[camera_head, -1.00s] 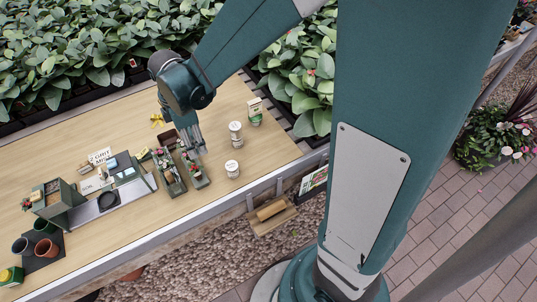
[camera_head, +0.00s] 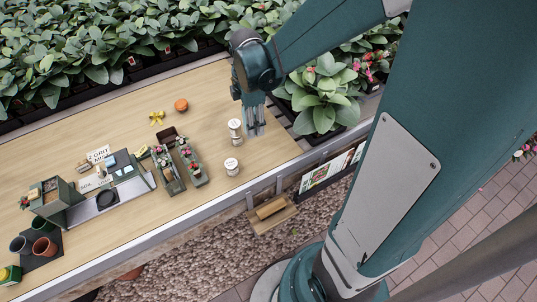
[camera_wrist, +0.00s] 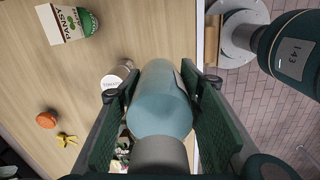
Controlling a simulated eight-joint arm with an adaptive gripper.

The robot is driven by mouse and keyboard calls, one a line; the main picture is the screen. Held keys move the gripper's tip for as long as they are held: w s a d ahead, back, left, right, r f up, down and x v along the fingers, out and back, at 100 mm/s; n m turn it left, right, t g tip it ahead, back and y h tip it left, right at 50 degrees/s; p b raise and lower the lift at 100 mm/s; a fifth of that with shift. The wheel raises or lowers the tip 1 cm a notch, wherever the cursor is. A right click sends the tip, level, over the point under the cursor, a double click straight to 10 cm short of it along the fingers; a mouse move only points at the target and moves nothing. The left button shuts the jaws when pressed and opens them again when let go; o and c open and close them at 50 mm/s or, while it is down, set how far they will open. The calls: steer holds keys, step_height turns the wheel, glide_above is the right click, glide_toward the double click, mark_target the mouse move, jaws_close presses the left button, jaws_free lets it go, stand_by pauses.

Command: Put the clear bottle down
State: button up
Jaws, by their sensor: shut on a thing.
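My gripper (camera_head: 255,128) is over the right end of the wooden table in the camera_head view. In the camera_wrist view its green finger pads are closed on both sides of the clear bottle (camera_wrist: 160,95), which has a bluish see-through body and a grey cap. The bottle can hardly be made out in the camera_head view. I cannot tell whether its base touches the table (camera_head: 120,115). A white-lidded jar (camera_head: 235,130) stands just left of my gripper, and a second jar (camera_head: 232,167) stands nearer the front edge.
A pansy box (camera_wrist: 68,22) stands on the table in the camera_wrist view. An orange item (camera_head: 181,105) and a yellow bow (camera_head: 157,118) lie behind the flower trays (camera_head: 170,172). Bare tabletop shows between the jars and the right edge.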

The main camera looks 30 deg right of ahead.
steer(key=s+d, duration=0.2)
steer(key=d, duration=0.3)
glide_above(269, 154)
steer(key=shift+f, duration=2.55)
steer(key=shift+f, duration=0.15)
steer(key=shift+f+b, duration=0.95)
steer(key=shift+f, duration=1.85)
steer(key=shift+f+b, duration=0.6)
steer(key=shift+f, duration=1.5)
steer(key=shift+f, duration=0.15)
